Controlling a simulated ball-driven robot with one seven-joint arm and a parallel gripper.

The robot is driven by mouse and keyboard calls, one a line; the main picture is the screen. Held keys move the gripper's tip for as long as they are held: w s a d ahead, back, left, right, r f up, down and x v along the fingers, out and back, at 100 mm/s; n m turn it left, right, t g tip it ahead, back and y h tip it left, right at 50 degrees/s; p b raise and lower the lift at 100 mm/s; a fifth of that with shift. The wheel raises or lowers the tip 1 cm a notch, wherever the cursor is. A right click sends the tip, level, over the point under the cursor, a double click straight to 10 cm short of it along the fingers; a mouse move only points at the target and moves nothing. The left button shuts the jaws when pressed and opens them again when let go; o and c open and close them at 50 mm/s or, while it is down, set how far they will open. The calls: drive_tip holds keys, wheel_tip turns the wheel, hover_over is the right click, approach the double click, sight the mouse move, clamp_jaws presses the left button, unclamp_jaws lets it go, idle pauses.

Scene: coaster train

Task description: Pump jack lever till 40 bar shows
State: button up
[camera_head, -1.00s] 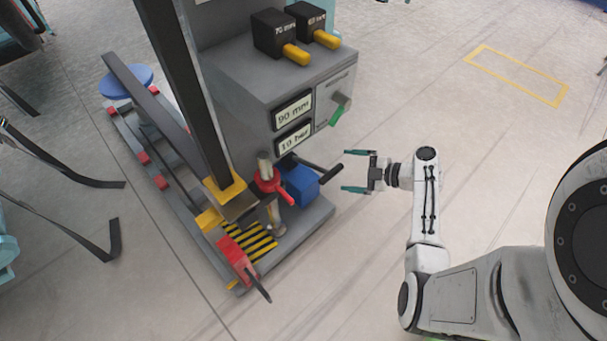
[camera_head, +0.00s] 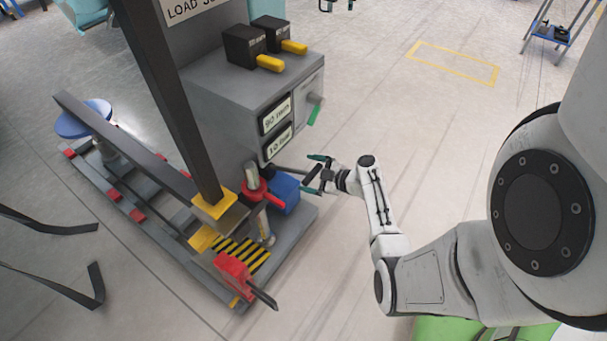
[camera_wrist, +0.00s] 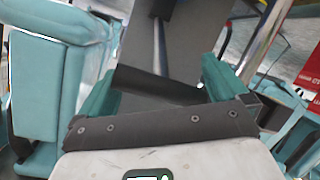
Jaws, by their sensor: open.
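The jack's pump is a blue box (camera_head: 287,192) low on the grey machine. Its lever (camera_head: 291,170) sticks out to the right and ends in a black grip (camera_head: 312,177). My gripper (camera_head: 313,174) is open, and the black grip appears between its teal fingers in the head view. I cannot tell whether they touch it. The lower display (camera_head: 280,141) reads about 10 bar; the upper display (camera_head: 276,114) reads 90 mm.
A red valve handle (camera_head: 255,193) stands just left of the pump. A red clamp (camera_head: 233,267) with a dark bar is at the front of the base. A green-handled lever (camera_head: 314,114) is on the cabinet's side above.

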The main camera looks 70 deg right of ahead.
sight(291, 170)
drive_tip(key=shift+x, duration=1.4)
